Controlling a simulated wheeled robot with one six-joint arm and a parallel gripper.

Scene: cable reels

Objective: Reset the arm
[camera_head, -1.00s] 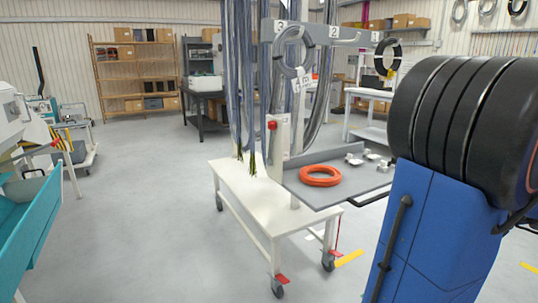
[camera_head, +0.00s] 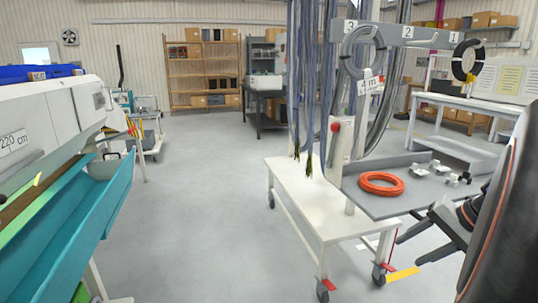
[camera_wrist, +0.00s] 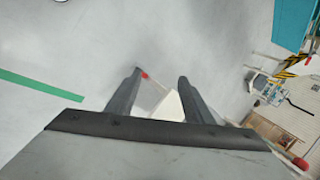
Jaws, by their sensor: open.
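My gripper (camera_head: 410,250) is at the lower right in the head view, its dark fingers spread and pointing left, beside the front right end of the white wheeled cart (camera_head: 300,192). In the wrist view my gripper (camera_wrist: 160,76) shows two dark fingers apart, with no object held between them. A white shape and a red spot are seen behind the fingers there. Part of my arm fills the right edge of the head view.
Cables hang from the numbered rail (camera_head: 420,38). A teal trough (camera_head: 70,235) is at the left. Open floor (camera_head: 200,220) lies between.

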